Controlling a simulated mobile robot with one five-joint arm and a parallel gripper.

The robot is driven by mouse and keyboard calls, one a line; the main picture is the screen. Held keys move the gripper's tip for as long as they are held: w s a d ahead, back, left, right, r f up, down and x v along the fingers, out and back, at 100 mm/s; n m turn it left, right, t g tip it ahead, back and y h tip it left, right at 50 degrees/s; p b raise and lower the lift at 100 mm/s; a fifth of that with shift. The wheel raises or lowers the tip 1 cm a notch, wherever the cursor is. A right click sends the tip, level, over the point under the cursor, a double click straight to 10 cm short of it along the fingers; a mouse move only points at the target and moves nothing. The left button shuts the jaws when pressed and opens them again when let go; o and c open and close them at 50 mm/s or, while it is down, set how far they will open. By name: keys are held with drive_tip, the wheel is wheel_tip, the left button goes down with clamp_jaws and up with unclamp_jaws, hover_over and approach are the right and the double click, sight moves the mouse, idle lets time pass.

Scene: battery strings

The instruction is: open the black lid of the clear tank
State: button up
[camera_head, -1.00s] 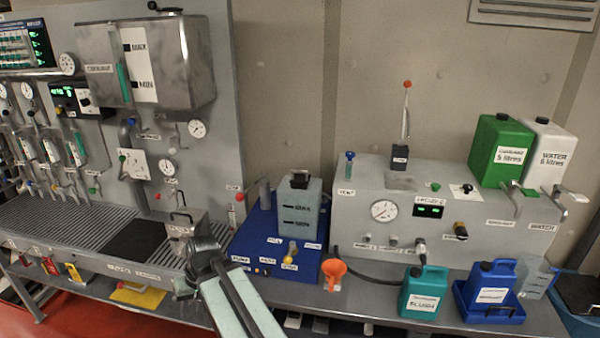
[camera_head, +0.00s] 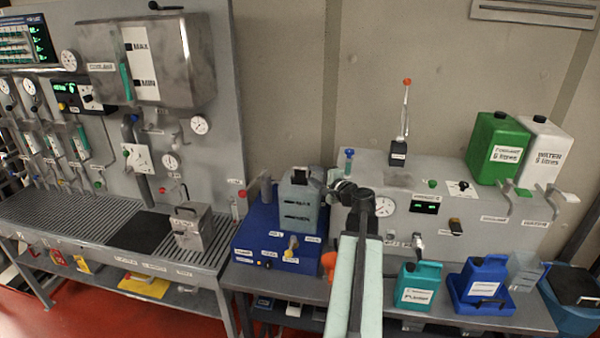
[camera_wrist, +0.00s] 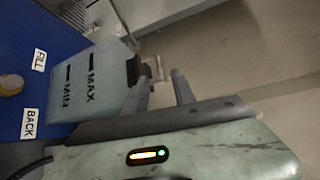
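The clear tank (camera_head: 298,207), a grey-blue see-through box with MAX and MIN marks, stands upright on a blue base. Its black lid (camera_head: 299,177) looks shut on top. In the wrist view the tank (camera_wrist: 88,88) appears sideways, with the lid (camera_wrist: 133,69) at its right end and a small pale tab (camera_wrist: 155,66) beyond it. My gripper (camera_head: 337,188) is just right of the tank's upper part. In the wrist view my gripper (camera_wrist: 162,80) has its two fingers apart, close to the lid and tab. I cannot tell whether a finger touches them.
The blue base (camera_head: 252,238) has a yellow knob and labels. An orange funnel (camera_head: 328,262) stands right of it, partly behind my arm. A grey console (camera_head: 450,210) is close on the right. A metal box (camera_head: 194,228) stands on the grating at left.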

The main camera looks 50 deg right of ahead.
sight(302, 168)
drive_tip(key=x, duration=0.6)
drive_tip(key=shift+w+b, duration=0.25)
drive_tip(key=shift+b, duration=0.1)
drive_tip(key=shift+s, duration=0.1)
clamp_jaws()
idle(0.7)
